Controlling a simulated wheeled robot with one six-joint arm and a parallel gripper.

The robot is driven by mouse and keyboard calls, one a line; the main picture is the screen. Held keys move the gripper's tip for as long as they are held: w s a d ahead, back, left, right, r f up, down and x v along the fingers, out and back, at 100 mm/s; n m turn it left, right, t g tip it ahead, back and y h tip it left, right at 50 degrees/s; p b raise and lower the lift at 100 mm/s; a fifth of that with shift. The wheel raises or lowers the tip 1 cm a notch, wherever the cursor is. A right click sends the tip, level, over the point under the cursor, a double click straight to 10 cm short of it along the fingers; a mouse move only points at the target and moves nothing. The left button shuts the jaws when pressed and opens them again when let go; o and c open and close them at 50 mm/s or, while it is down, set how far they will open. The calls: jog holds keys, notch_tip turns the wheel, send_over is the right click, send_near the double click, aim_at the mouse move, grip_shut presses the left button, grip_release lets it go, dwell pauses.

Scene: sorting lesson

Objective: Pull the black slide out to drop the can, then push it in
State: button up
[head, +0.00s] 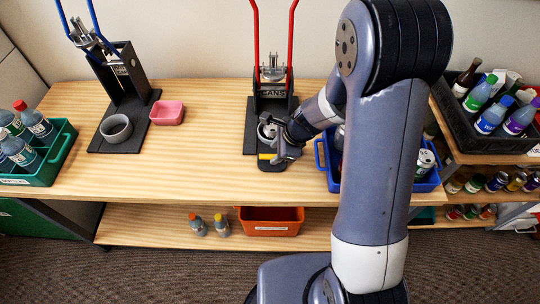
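A black can press marked CANS (272,93), with two red handles (255,35), stands at the back middle of the wooden table. A round silvery thing, seemingly the can (268,131), shows low in front of the press, partly covered by my gripper. A black piece with a yellow stripe (266,157), seemingly the slide, sticks out toward the table's front edge. My gripper (280,148) is right at its right side, over or against it. I cannot tell whether they touch. The fingers are small and partly hidden, so their opening is unclear.
A blue crate (322,165) with cans stands close right of the press, partly behind my arm. A second press with blue handles (125,90), a grey ring (116,128) and a pink bowl (167,113) are left. A green bottle crate (52,160) is far left. The table's middle is clear.

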aim_at(272, 155)
jog(key=shift+x, duration=2.35)
jog(key=shift+c, duration=0.4)
grip_shut()
